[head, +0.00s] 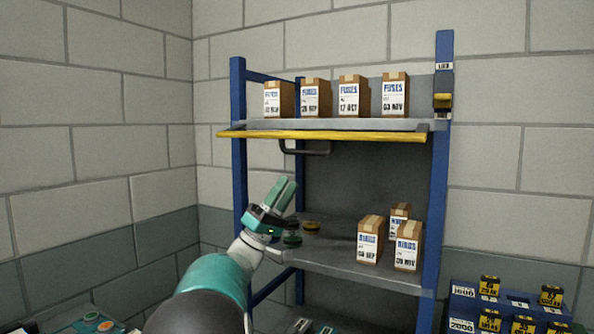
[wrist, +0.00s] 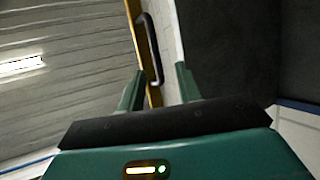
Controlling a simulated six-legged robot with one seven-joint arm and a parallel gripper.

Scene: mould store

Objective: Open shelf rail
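The yellow rail (head: 325,136) runs along the front edge of the upper shelf. A dark bracket-shaped handle (head: 306,152) hangs under its left part. In the wrist view the rail (wrist: 133,25) runs steeply, with the handle (wrist: 157,45) beside it. My gripper (head: 288,182) is below and left of the handle, fingers pointing up. In the wrist view my gripper (wrist: 160,70) has two green fingers apart with nothing held; the handle shows beyond the gap. On the right post is a yellow-and-black latch (head: 443,101) under a small label.
Several FUSES boxes (head: 352,97) stand on the upper shelf (head: 270,125). Several RINGS boxes (head: 370,240) and small round items (head: 311,226) are on the lower shelf (head: 340,265), close to my gripper. Blue posts (head: 436,210) frame the rack. Blue bins (head: 463,310) stand at lower right.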

